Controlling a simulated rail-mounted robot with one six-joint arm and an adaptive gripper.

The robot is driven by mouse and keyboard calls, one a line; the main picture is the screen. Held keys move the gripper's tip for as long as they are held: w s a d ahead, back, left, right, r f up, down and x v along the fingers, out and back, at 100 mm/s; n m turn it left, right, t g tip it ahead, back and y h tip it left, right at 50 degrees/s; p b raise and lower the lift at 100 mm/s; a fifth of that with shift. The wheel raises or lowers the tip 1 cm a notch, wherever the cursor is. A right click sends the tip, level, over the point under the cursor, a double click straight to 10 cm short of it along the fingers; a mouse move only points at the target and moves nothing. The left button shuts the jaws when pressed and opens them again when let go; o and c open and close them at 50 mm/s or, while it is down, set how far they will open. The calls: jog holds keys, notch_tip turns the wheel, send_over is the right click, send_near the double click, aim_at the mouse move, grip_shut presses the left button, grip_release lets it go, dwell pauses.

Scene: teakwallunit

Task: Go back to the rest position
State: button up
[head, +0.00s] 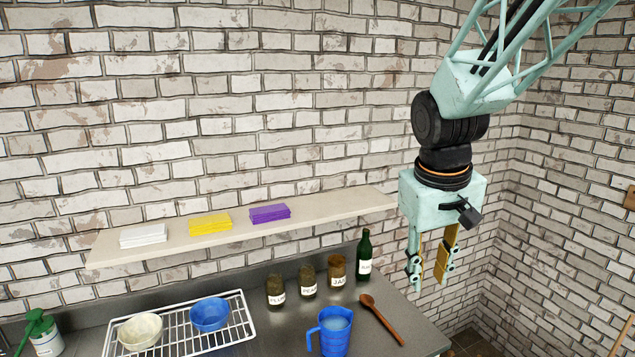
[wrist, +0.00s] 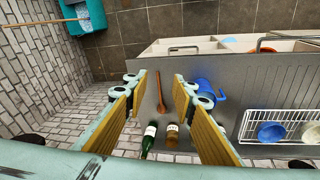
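My arm comes in from the upper right of the head view. No fingertip touches anything.
A shelf (head: 330,214) holds white, yellow and purple stacks. Below, the counter (head: 425,337) bears a dish rack (head: 245,322) with two bowls, several jars, a green bottle (head: 364,256), a blue jug (head: 333,335) and a wooden spoon (head: 382,320). Brick walls stand behind and right.

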jog(key=s+r+m+t+b, duration=0.1)
jog(key=s+b, duration=0.1)
jog(key=s, duration=1.3)
jog(key=s+a+r+m+y+b, duration=0.1)
jog(key=s+r+b, duration=0.1)
jog(key=s, duration=1.3)
jog(key=shift+a+t+b, duration=0.3)
jog(key=shift+t+b, duration=0.1)
jog(key=shift+b, duration=0.2)
jog(key=shift+w, duration=0.1)
